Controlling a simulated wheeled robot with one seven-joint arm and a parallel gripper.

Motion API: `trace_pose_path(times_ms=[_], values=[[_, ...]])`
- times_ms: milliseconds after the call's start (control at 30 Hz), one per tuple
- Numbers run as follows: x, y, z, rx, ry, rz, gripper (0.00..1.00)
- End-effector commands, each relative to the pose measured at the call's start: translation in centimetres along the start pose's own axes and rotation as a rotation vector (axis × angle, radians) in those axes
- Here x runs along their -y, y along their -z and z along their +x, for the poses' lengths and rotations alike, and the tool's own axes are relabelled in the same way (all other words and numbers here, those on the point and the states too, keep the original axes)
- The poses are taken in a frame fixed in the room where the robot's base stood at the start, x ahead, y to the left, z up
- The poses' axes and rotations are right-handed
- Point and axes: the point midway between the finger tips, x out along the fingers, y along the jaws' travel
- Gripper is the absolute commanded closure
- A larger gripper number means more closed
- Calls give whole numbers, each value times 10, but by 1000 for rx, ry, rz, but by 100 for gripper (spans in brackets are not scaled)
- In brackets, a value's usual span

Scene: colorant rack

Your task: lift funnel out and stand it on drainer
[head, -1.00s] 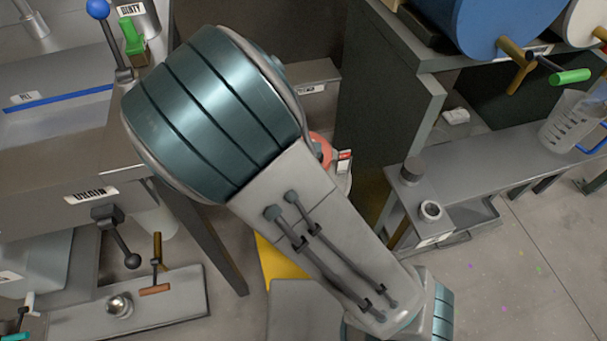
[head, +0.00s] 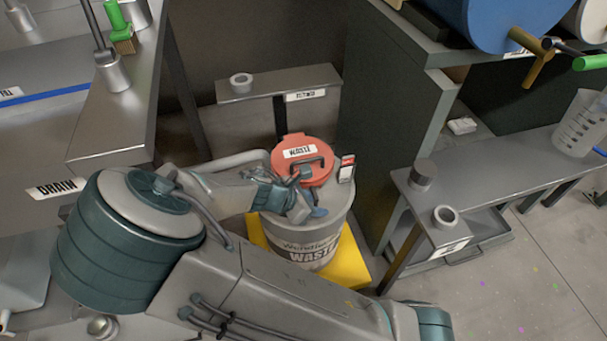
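A red round piece with a white label and a dark handle (head: 318,172) sits on top of the grey waste can (head: 305,244); I cannot tell whether it is the funnel or a lid. No other funnel shows clearly.
The can stands on a yellow base (head: 352,262). A grey cabinet (head: 405,130) rises close on its right. A low bench (head: 500,165) at right holds two small round pieces and a clear beaker (head: 578,125). A steel counter (head: 120,120) stands at left, near a DRAIN label.

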Motion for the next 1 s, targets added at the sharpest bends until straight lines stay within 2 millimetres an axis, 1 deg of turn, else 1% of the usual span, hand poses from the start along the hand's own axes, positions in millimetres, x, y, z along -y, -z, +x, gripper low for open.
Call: trace_pose_path(times_ms=[33,67,300,333,433,467,800,1000], values=[[0,1,6,0,1,1,64],[0,1,7,0,1,0,64],[0,0,7,-1,0,0,64],[0,0,7,-1,0,0,69],[0,0,6,-1,0,0,97],[0,0,6,-1,0,0,100],[0,-1,6,-1,-1,1,100],[-1,-9,-2,-2,-2,1,100]])
